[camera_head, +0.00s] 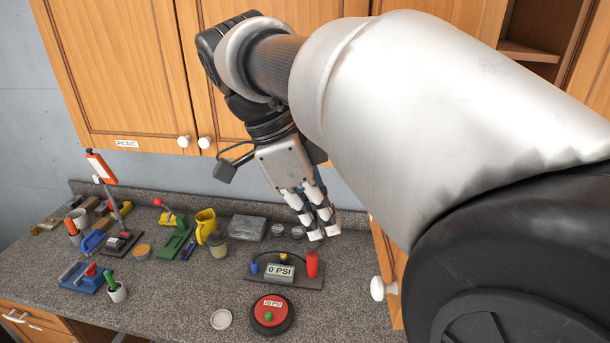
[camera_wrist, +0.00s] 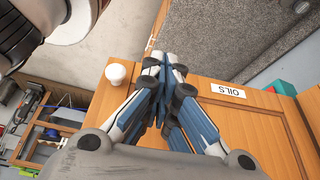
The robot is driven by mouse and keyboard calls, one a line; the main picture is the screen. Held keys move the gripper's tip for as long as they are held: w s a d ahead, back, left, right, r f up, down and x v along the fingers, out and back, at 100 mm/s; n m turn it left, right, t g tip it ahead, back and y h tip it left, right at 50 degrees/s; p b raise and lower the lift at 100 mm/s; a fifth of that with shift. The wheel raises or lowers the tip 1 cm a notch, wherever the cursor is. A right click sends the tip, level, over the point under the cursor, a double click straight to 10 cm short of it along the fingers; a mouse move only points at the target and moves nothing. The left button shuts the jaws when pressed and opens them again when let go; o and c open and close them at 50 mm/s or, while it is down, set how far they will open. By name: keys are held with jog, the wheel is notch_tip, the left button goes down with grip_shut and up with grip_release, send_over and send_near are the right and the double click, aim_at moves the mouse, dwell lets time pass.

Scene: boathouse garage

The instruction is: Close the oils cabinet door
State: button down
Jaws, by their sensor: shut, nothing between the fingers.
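The oils cabinet door is a wooden panel (camera_wrist: 225,118) with a white label reading OILS (camera_wrist: 229,91) and a white round knob (camera_wrist: 117,74) in the wrist view. In the head view, part of a wooden door (camera_head: 388,258) with a white knob (camera_head: 383,288) shows below my arm, standing out over the counter; it appears to be the same door, open. My arm hides most of it. My gripper (camera_head: 318,232) is shut and empty, to the left of that door and above the counter. In the wrist view my gripper (camera_wrist: 165,63) overlaps the door; contact is unclear.
An open cabinet interior with a shelf (camera_head: 528,52) shows at the upper right. Shut upper doors, one labelled PICNIC (camera_head: 126,143), are behind my arm. The grey counter (camera_head: 170,310) holds several tools, a 0 PSI gauge block (camera_head: 280,271) and a red round device (camera_head: 270,312).

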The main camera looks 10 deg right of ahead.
jog(key=s+d+f, duration=0.1)
jog(key=d+f, duration=0.6)
jog(key=f, duration=0.1)
jog(key=shift+s+d+f+b, duration=0.15)
jog(key=shift+s+f+b, duration=0.05)
jog(key=shift+b, duration=0.1)
jog(key=shift+d, duration=0.1)
